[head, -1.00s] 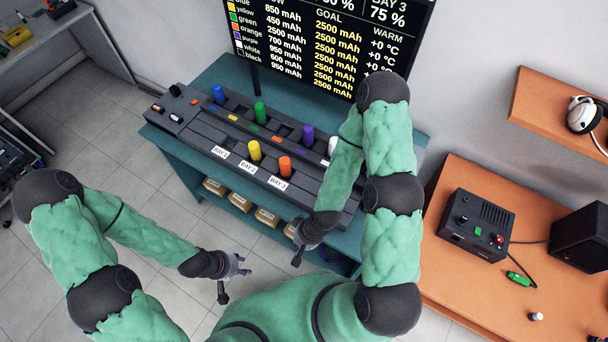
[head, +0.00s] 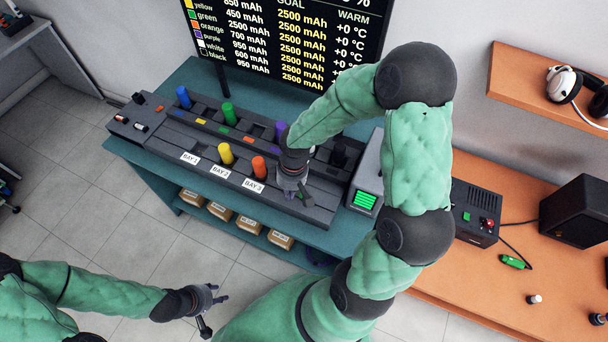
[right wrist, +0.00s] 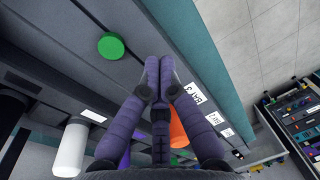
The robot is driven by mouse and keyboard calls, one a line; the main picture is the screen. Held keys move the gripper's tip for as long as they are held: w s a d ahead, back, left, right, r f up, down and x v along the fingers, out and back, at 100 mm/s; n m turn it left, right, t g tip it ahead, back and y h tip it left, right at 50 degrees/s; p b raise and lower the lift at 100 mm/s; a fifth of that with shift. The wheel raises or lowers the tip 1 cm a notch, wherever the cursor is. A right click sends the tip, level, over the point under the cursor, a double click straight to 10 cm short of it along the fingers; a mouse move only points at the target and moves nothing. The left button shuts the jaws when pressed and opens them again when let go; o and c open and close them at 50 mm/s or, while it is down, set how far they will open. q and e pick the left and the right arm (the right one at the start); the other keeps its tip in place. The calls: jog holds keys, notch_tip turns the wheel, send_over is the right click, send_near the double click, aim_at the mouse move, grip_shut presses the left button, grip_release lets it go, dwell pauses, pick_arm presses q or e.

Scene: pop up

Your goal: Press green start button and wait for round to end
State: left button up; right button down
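A round green button (right wrist: 111,46) shows in the right wrist view on the dark rack (right wrist: 60,55), ahead and to the left of my fingertips; in the head view I cannot make it out. My right gripper (head: 303,196) is over the right end of the rack (head: 185,140), near the BAY 3 label. In the right wrist view its fingertips (right wrist: 159,64) are together with nothing between them, apart from the button in the picture. My left gripper (head: 214,312) hangs over the floor, fingers spread and empty.
Blue (head: 184,97), green (head: 227,114), yellow (head: 226,153) and orange (head: 258,167) cylinders stand in the rack. A screen (head: 285,40) stands behind it. A grey box with a lit green panel (head: 364,201) is at the right. An orange bench (head: 470,290) holds a black box (head: 470,205).

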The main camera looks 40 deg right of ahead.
jog(key=d+r+h, duration=0.2)
jog(key=d+r, duration=0.3)
jog(key=shift+n, duration=0.4)
jog(key=f+b, duration=0.4)
jog(key=f, duration=0.1)
jog(key=f+b, duration=0.2)
jog(key=f, duration=0.1)
jog(key=shift+s+f, duration=0.15)
jog(key=shift+s, duration=0.15)
jog(key=shift+b, duration=0.3)
jog(key=shift+f+b, duration=0.55)
jog(key=shift+f, duration=0.2)
jog(key=shift+r, duration=0.1)
notch_tip(320, 180, up, 6)
jog(key=p, duration=0.5)
jog(key=shift+f, duration=0.25)
